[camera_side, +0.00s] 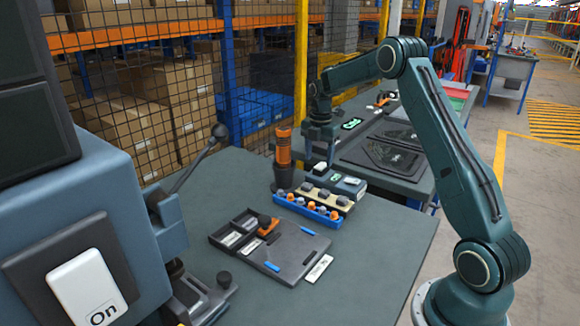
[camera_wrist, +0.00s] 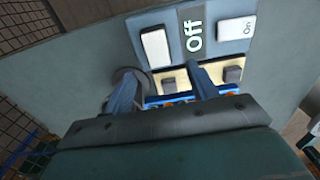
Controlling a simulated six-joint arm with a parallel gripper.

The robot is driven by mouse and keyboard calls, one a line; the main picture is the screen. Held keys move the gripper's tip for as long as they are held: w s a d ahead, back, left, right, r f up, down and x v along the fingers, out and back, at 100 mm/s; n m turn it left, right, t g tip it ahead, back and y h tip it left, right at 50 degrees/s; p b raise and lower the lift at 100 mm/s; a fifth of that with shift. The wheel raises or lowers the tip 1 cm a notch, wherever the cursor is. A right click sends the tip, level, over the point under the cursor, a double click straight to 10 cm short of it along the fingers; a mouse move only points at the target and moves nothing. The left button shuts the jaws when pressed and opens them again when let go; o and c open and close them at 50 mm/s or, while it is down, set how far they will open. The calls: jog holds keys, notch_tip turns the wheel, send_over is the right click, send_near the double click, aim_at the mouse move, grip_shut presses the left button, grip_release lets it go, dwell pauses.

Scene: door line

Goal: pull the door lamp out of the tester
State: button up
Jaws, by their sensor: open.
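The tester (camera_side: 336,180) is a small blue-grey box on the green table, beyond the beige tray. In the wrist view the tester (camera_wrist: 204,62) carries a plain white block at its left, an "Off" sign (camera_wrist: 195,34) in the middle and a white piece marked "On" (camera_wrist: 236,28) at its right. The plain white block (camera_wrist: 157,47) looks like the door lamp; it also shows in the side view (camera_side: 320,168). My gripper (camera_side: 319,152) is over the tester's left end, open and empty. In the wrist view its fingers (camera_wrist: 161,72) are spread, apart from the white block.
An orange and black upright tool (camera_side: 283,155) stands close left of the tester. A beige tray (camera_side: 326,197) with dark blocks and a blue tray (camera_side: 306,210) with orange and white pieces lie in front. A grey board (camera_side: 285,255) lies nearer. The table's right side is clear.

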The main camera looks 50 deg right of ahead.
aim_at(318, 168)
jog(key=shift+f, duration=2.05)
grip_shut()
jog(key=shift+r, duration=0.8)
jog(key=shift+r, duration=2.75)
